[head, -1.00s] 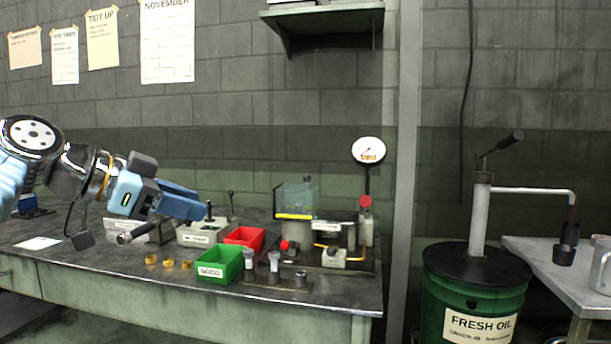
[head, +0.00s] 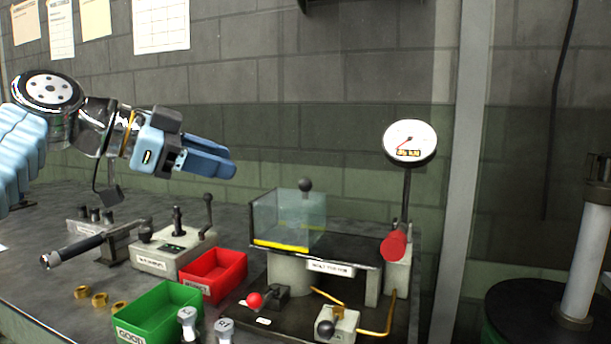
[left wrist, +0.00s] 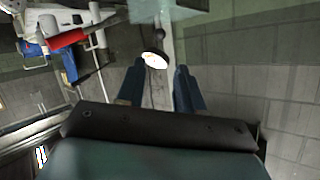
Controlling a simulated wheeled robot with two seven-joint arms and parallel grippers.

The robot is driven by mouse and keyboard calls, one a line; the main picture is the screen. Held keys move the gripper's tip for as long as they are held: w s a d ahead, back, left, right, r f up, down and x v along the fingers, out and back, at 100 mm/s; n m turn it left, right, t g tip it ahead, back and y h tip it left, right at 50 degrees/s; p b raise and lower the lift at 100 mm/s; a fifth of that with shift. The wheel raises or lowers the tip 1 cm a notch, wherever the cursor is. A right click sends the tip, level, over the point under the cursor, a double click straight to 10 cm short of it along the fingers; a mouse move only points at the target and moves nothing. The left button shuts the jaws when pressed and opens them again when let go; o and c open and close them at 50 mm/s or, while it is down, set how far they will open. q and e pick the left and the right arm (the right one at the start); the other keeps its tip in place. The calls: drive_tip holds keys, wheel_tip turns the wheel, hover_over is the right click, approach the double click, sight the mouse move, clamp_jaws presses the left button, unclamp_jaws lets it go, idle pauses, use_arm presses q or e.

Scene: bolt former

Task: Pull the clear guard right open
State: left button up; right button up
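The clear guard (head: 285,222) is a see-through box with a yellow strip along its lower front edge. It sits over the left part of the bolt former's bed (head: 345,252) on the bench. A dark ball knob (head: 305,185) shows at its top right; I cannot tell whether it is fixed to the guard. My left gripper (head: 230,170) is up in the air, left of and above the guard, touching nothing. In the left wrist view its two fingers (left wrist: 158,92) stand apart with nothing between them. My right gripper is out of view.
Red (head: 226,290) and green (head: 150,318) bins, a red-knobbed lever (head: 255,300) and a grey lever box (head: 172,250) are nearby. A pillar (head: 462,180) rises at right.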

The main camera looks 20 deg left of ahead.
sight(299, 184)
use_arm(q)
drive_tip(key=x, duration=1.3)
drive_tip(key=shift+w+d+f, duration=0.15)
drive_tip(key=shift+w, duration=0.15)
drive_tip(key=shift+c, duration=0.4)
clamp_jaws()
